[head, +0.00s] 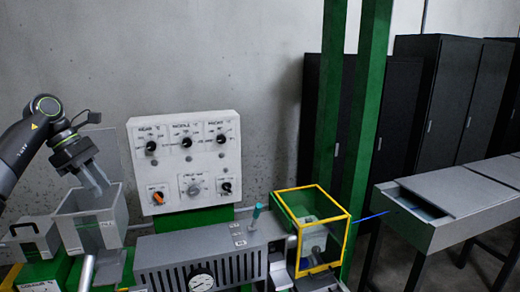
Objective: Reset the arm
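My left arm comes in from the left, and my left gripper (98,184) points down over an open-topped grey box (105,228). Its two pale fingers look a little apart, with nothing visible between them. The fingertips are at or just above the box's rim; whether they reach inside is hard to tell. A short piece of blue cable (370,216) shows between the yellow-framed box (323,268) and the grey bench at the right, away from my gripper. My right arm and gripper are not in view.
A white control panel (186,128) with several knobs stands behind. A grey vented unit with a gauge (201,282) is at the front middle. Green posts (330,100) rise behind the yellow-framed box. A grey bench (455,232) with an open drawer is at the right, before dark cabinets (445,100).

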